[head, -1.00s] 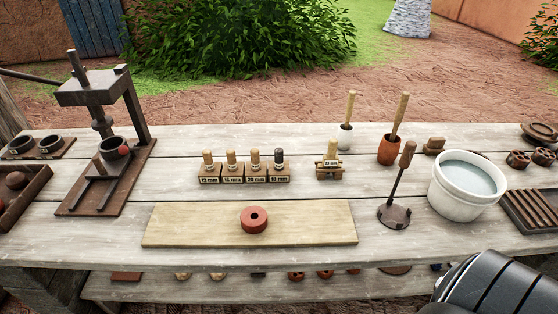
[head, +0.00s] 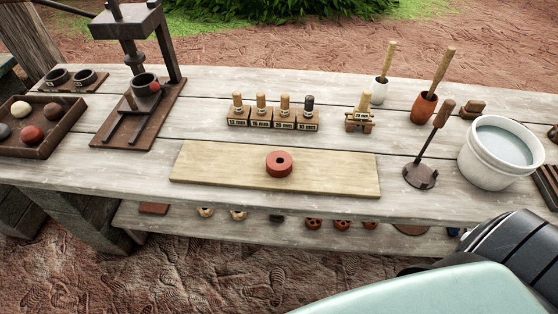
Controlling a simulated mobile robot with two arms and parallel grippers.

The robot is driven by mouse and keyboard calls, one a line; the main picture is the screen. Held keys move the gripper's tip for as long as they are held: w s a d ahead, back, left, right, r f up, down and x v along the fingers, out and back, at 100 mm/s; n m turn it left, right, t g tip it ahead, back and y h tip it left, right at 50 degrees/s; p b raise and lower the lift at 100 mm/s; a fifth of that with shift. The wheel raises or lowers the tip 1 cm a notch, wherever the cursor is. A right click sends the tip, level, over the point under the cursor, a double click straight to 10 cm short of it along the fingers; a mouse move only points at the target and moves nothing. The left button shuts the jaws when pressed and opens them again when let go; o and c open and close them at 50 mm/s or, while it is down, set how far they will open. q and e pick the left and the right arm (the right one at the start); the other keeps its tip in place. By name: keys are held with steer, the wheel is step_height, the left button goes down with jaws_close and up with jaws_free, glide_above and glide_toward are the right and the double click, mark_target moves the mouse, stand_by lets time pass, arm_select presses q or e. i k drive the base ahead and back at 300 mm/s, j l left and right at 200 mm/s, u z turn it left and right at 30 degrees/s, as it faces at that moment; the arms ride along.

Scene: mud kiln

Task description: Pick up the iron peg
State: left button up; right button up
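The iron peg (head: 308,102) looks to be the dark grey-topped one at the right end of a row of pegs. It stands upright in a small labelled wooden block (head: 307,120). Neither of my grippers shows in the head view. Only part of my own arm and body shows at the lower right, with no fingers visible.
A red ring (head: 279,164) lies on a pale board (head: 215,168) in front of the pegs. A press (head: 140,112) and a ball tray (head: 72,135) stand left. A labelled wooden stand (head: 360,121), dark-based tool (head: 421,176) and white bucket (head: 484,168) stand right.

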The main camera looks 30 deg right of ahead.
mark_target(308, 113)
steer(key=i+j+z, duration=0.3)
steer(key=j+z, duration=0.35)
steer(key=i+j+z, duration=0.3)
steer(key=k+l, duration=0.1)
